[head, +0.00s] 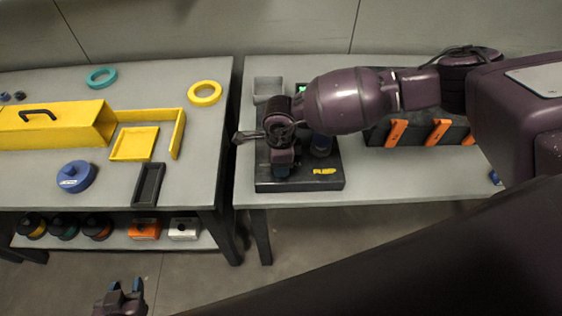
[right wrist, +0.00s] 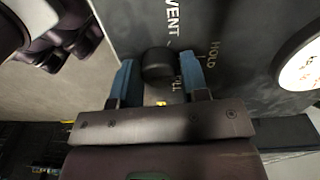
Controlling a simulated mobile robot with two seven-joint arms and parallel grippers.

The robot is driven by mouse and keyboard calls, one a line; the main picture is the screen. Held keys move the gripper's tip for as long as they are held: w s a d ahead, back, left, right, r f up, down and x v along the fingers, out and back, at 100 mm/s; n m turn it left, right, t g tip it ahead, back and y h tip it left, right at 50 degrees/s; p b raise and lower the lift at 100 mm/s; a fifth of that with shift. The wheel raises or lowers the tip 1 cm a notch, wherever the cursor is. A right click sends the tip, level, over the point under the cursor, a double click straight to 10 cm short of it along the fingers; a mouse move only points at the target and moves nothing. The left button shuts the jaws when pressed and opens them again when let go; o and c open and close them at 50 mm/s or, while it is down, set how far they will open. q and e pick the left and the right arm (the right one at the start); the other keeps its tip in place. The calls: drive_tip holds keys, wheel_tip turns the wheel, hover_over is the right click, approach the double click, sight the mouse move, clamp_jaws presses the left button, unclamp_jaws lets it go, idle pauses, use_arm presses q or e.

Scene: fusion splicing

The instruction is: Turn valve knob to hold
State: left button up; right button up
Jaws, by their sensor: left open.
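The valve knob (right wrist: 158,62) is a black round knob on a dark panel lettered VENT, HOLD and FILL, seen in the right wrist view. My right gripper (head: 283,168) is above the black pump base (head: 300,185) in the head view. In the right wrist view its two blue fingers stand on either side of the knob, the right finger close to it and a small gap at the left. I cannot make out the knob's pointer. In the head view the knob is hidden by my right gripper. My left gripper (head: 124,292) is open and empty at the bottom, away from the tables.
A white round gauge (right wrist: 302,65) sits on the panel right of the knob. A grey bin (head: 268,88) stands behind the pump, and a dark rack with orange parts (head: 397,132) is to its right. The left table holds a yellow toolbox (head: 55,125) and trays.

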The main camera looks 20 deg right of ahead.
drive_tip(key=o, duration=0.3)
wheel_tip(320, 180, up, 11)
idle(0.6)
drive_tip(key=shift+w+f, duration=0.1)
drive_tip(key=shift+w, duration=0.05)
